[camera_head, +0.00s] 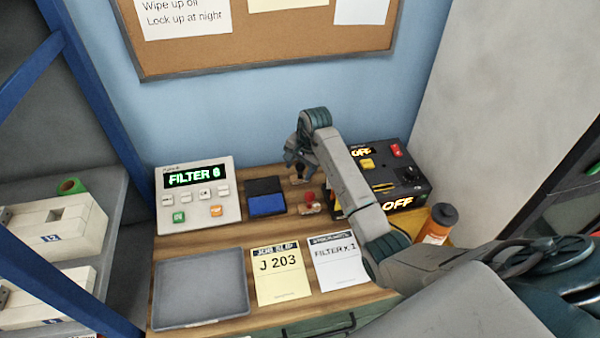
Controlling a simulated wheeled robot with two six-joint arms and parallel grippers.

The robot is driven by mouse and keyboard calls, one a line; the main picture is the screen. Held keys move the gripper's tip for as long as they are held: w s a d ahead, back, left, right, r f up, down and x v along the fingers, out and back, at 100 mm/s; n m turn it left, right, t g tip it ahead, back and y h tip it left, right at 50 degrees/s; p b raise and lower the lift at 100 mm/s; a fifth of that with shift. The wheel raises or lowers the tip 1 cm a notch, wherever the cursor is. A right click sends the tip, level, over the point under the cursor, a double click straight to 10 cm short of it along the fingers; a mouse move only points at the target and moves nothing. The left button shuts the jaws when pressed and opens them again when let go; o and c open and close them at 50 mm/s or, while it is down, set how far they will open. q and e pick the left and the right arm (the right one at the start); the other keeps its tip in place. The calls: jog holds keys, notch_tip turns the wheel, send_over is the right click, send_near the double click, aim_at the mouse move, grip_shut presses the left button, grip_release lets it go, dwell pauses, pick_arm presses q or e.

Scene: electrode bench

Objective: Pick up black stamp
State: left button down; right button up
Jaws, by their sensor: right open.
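My right gripper (297,172) is open above the back of the wooden bench, just right of the ink pad. A small dark shape shows right at its fingertips; it may be the black stamp, but I cannot tell it from the fingers or whether they touch it. The ink pad (266,204) has a blue surface and a raised black lid. A small object with a red knob and a pale base (311,208) stands just in front of the gripper, partly beside my right arm. My left gripper is not in view.
A device reading FILTER (229,206) stands at the left. A grey tray (201,322) and two paper slips (280,284) (338,270) lie in front. A black box reading OFF (416,188) stands at the right, near an orange bottle (438,225). A corkboard (265,52) hangs behind.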

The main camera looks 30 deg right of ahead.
aim_at(300, 163)
jog(key=c, duration=1)
jog(key=shift+r, duration=0.1)
jog(key=shift+c, duration=0.2)
jog(key=shift+r, duration=0.3)
jog(key=b+v, duration=0.1)
jog(key=v, duration=0.1)
jog(key=w+b+v, duration=0.1)
jog(key=v, duration=0.2)
jog(key=a+b+v, duration=0.1)
jog(key=v, duration=0.1)
jog(key=shift+w+d+r, duration=0.1)
jog(key=shift+w+r, duration=0.2)
jog(key=shift+r, duration=0.25)
jog(key=shift+v, duration=0.75)
jog(key=o, duration=0.4)
jog(key=shift+w, duration=0.1)
jog(key=shift+c, duration=1.3)
jog(key=shift+f, duration=0.1)
